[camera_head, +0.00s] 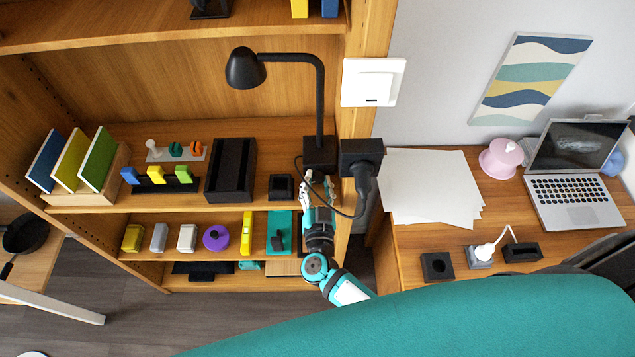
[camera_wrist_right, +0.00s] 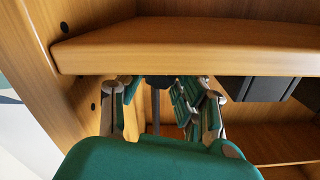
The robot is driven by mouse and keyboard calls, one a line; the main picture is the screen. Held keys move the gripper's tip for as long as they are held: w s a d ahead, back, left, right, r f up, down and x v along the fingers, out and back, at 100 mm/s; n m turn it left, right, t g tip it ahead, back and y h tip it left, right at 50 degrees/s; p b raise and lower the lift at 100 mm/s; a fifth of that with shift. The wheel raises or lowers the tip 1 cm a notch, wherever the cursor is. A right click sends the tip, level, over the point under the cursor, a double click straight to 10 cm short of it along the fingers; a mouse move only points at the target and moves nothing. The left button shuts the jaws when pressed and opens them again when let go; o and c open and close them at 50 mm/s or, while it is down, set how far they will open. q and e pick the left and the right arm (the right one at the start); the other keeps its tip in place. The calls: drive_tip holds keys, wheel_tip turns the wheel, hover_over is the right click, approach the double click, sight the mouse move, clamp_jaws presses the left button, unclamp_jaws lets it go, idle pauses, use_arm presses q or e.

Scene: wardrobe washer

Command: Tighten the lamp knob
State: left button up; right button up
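The black desk lamp (camera_head: 322,95) stands on the upper shelf of the wooden unit, its head (camera_head: 245,68) bent to the left. Its square base (camera_head: 320,155) sits near the shelf's right end. I cannot make out a knob on it. My right gripper (camera_head: 318,186) is just in front of the base, at the shelf edge. In the right wrist view, its two fingers (camera_wrist_right: 163,103) are spread apart. A small dark part (camera_wrist_right: 161,82) shows between them at the shelf edge; I cannot tell what it is. My left gripper is not in view.
A black plug (camera_head: 362,158) with a hanging cable is right of the lamp. A small black square holder (camera_head: 281,187) and a black tray (camera_head: 231,170) stand left of my gripper. The shelf board (camera_wrist_right: 190,45) is close in the wrist view. A desk with a laptop (camera_head: 572,190) stands right.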

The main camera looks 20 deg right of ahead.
drive_tip(key=c, duration=0.4)
drive_tip(key=shift+m+b, duration=0.35)
drive_tip(key=shift+m, duration=1.05)
drive_tip(key=o, duration=1.2)
drive_tip(key=shift+c, duration=0.2)
drive_tip(key=shift+s, duration=0.1)
drive_tip(key=v, duration=1.2)
